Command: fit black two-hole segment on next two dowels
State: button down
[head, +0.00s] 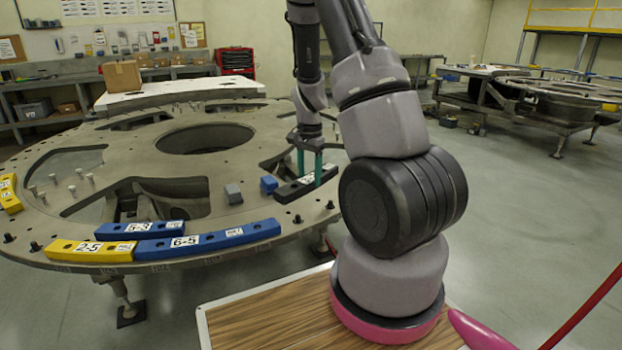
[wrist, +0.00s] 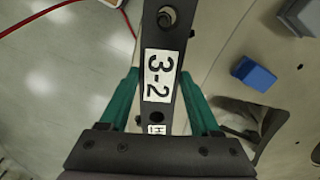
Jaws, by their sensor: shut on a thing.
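The black two-hole segment (head: 290,190) is between the green fingers of my gripper (head: 310,168), at the right part of the round plate. In the wrist view the segment (wrist: 164,35) runs lengthwise between the fingers (wrist: 158,88), with a white label reading 3-2. One hole shows near the top of that view and one nearer the gripper. Something round shows inside the top hole. Two dark dowels (head: 298,219) (head: 329,205) stand on the plate rim, just in front of the segment in the head view. Whether the segment touches the plate, I cannot tell.
The grey turret plate (head: 130,275) has large openings. A blue segment (head: 208,241) and a yellow segment (head: 90,251) lie along its front rim, with another blue segment (head: 140,229) behind them. A small blue block (head: 269,184) and grey block (head: 233,193) sit left of my gripper.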

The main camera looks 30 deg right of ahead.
jog(key=m, duration=0.1)
jog(key=s+d+m, duration=0.1)
jog(key=shift+d+f+m, duration=0.2)
jog(key=shift+f+m, duration=0.1)
jog(key=shift+f, duration=4.5)
grip_release()
notch_tip(320, 180, up, 11)
jog(key=shift+f, duration=0.1)
